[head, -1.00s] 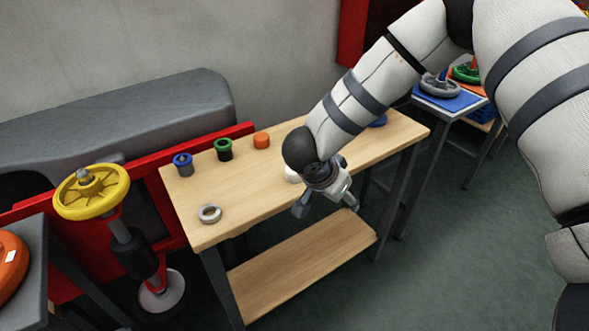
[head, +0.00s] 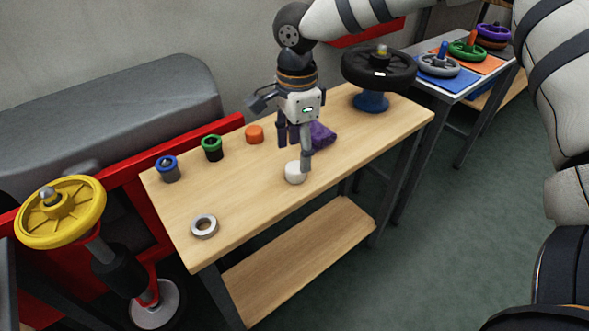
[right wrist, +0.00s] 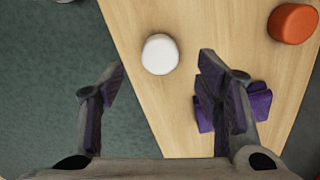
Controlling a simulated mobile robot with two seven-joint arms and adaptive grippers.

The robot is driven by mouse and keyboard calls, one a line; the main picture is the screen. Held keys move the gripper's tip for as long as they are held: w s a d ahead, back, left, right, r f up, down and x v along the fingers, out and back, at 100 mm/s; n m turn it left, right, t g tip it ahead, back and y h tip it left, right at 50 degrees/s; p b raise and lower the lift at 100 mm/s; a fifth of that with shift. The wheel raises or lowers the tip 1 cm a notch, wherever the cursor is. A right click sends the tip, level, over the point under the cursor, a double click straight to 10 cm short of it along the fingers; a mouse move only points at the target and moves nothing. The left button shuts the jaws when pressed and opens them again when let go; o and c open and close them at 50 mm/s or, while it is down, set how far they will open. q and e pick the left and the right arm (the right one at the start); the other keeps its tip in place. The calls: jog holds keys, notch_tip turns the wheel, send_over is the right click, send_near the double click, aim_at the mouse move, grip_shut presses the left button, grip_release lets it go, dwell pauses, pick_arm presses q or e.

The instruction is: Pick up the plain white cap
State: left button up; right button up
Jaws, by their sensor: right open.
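The plain white cap (head: 294,174) stands on the wooden table near its front edge. In the right wrist view the white cap (right wrist: 160,54) shows just beyond the fingertips, between the lines of the two open fingers (right wrist: 162,75). Nothing is between the fingers. I cannot tell whether a finger touches the cap. My left gripper is not in view.
An orange cap (head: 254,134), a green-topped piece (head: 212,149), a blue-topped piece (head: 168,168) and a grey ring (head: 205,226) stand left on the table (head: 240,190). A purple item (head: 322,135) lies close behind the gripper. A black handwheel (head: 378,68) stands right.

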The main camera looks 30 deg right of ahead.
aim_at(296, 167)
notch_tip(296, 167, down, 4)
jog(key=shift+f, duration=0.1)
jog(key=c, duration=1)
jog(key=shift+c, duration=0.2)
